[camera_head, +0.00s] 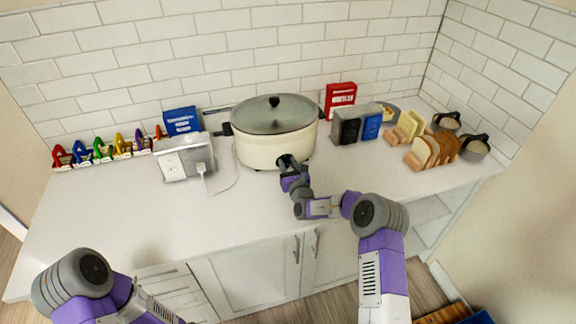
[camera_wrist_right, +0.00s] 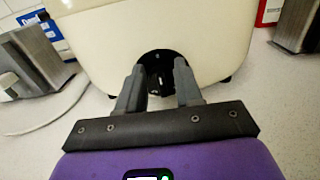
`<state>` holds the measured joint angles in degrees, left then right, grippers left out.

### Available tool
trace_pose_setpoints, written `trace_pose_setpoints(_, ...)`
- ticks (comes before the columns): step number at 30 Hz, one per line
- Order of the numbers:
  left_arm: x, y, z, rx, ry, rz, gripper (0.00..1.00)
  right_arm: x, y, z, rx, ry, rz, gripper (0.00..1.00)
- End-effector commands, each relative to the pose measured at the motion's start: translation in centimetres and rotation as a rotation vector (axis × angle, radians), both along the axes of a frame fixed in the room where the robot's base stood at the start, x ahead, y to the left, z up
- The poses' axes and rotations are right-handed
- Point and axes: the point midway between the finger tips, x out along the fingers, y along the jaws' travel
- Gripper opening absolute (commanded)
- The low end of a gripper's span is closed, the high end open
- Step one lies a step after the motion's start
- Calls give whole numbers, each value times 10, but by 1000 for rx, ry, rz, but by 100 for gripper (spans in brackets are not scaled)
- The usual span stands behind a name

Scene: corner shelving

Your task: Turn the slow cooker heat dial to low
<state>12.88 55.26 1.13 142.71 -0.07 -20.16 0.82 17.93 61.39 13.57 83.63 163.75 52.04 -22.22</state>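The slow cooker (camera_head: 262,151) is cream with a glass lid and black knob, standing on the white counter against the tiled wall. In the right wrist view, the cooker body (camera_wrist_right: 105,52) fills the upper middle. Its heat dial (camera_wrist_right: 157,70) sits in a dark round patch low on the front; its markings are not readable. My right gripper (camera_head: 287,161) is at the cooker's lower front. In the wrist view, its fingers (camera_wrist_right: 159,80) are apart, with the dial between and beyond their tips. Contact cannot be told. My left arm shows at lower left, with its gripper out of view.
A metal outlet box (camera_head: 185,160) with a white plugged-in cord stands left of the cooker. A toaster (camera_head: 350,125), red box (camera_head: 340,96) and bread rack (camera_head: 433,152) stand right. The counter front left (camera_head: 130,215) is clear.

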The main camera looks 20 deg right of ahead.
Motion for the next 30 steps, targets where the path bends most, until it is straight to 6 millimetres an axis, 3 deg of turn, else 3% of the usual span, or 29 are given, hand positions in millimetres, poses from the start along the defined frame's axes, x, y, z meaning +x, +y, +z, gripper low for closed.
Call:
trace_pose_setpoints(1,0,0,0,0,0,0,58,0,0,0,0,0,0,14)
trace_pose_setpoints(3,0,0,0,0,0,0,58,0,0,0,0,0,0,4)
trace_pose_setpoints(14,0,0,4,0,0,0,58,0,-1,1,65,2,-1,4)
trace_pose_setpoints(30,0,0,24,0,0,0,58,0,-8,-1,511,17,-2,4)
